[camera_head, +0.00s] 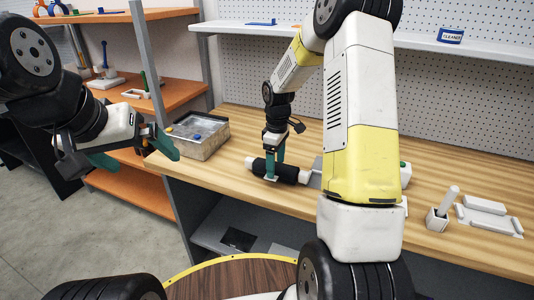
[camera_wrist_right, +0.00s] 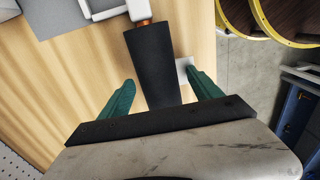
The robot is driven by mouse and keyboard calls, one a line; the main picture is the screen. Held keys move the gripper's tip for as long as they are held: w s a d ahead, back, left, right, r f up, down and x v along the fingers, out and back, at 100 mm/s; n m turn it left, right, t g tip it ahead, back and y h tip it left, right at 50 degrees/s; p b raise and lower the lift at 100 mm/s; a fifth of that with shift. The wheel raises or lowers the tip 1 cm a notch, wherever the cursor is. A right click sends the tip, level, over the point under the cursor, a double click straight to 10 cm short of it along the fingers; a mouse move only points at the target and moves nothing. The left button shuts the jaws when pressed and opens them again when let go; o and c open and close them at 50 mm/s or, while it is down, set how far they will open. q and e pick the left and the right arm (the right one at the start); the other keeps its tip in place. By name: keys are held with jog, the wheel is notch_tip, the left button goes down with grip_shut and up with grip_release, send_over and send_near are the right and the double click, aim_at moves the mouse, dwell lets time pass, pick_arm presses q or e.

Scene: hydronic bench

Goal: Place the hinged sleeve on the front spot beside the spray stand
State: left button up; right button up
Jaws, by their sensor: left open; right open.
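A black cylindrical sleeve (camera_head: 286,173), which I take to be the hinged sleeve, lies on the wooden bench near its front edge. It also shows in the right wrist view (camera_wrist_right: 152,60); no hinge can be made out. My right gripper (camera_head: 274,168) is open with its fingers down on either side of the sleeve, and gaps show in the wrist view (camera_wrist_right: 160,78). A small pale square (camera_wrist_right: 184,72) lies beside the sleeve, near one fingertip. My left gripper (camera_head: 140,152) is open and empty, left of the bench. I cannot identify the spray stand for certain.
A grey tray (camera_head: 205,146) stands at the bench's left end. A white holder with a stick (camera_head: 438,219) and a pale block set (camera_head: 487,216) are at the right. A white fitting (camera_wrist_right: 139,9) adjoins the sleeve's end. My right arm hides the bench's middle.

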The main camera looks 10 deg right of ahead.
jog(key=s+r+m+t, duration=0.1)
jog(key=s+r, duration=0.1)
jog(key=r, duration=0.7)
jog(key=s+r+m, duration=0.1)
jog(key=s+r, duration=0.2)
jog(key=r, duration=0.6)
jog(key=s+a+r+m+t+y, duration=0.1)
jog(key=s+r+m+t, duration=0.1)
jog(key=s, duration=0.8)
jog(key=s+a+r+m+t+y, duration=0.1)
jog(key=s+a+r+m+t, duration=0.1)
jog(key=s+m, duration=0.4)
jog(key=s+r+t, duration=0.1)
jog(key=s+r, duration=0.1)
jog(key=s, duration=0.2)
jog(key=shift+s+m, duration=0.2)
jog(key=shift+m, duration=0.1)
jog(key=shift+r, duration=0.15)
